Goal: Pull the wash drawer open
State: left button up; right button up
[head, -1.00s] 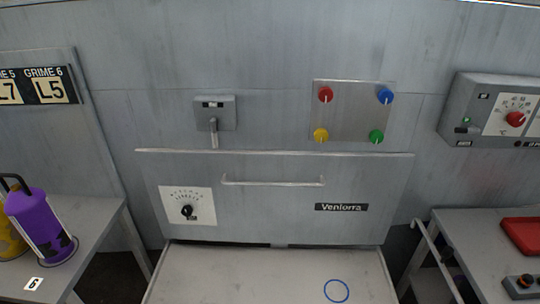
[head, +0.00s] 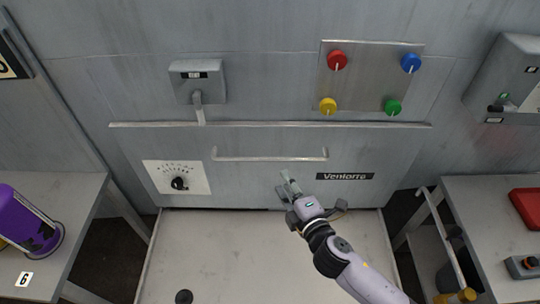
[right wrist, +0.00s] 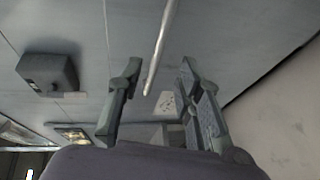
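The wash drawer (head: 250,185) is the wide grey front panel with a dial and a Ventorra label, under a thin ledge. It looks shut. Its handle (head: 270,158) is a pale horizontal bar across the upper middle. My right gripper (head: 286,182) is just below the handle's right half in the head view. In the right wrist view this gripper (right wrist: 159,65) is open, and the handle (right wrist: 161,45) shows in the gap between its fingers. I see no contact, and the depth between them is unclear. My left gripper is not in view.
A pale flat surface (head: 235,250) lies below the drawer. The right table (head: 485,205) has a rail and a red tray (head: 525,205). A lever box (head: 197,82) and coloured knobs are on the wall above.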

aim_at(271, 161)
jog(key=x, duration=1)
jog(key=shift+w+f, duration=0.1)
jog(key=shift+w, duration=0.05)
jog(key=shift+w+a+f, duration=0.15)
jog(key=shift+w+a, duration=0.1)
jog(key=shift+w, duration=0.3)
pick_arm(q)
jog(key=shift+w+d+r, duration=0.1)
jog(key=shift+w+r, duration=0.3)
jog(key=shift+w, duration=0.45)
pick_arm(e)
jog(key=shift+w, duration=0.1)
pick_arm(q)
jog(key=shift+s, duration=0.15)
pick_arm(e)
jog(key=shift+c, duration=0.2)
grip_shut()
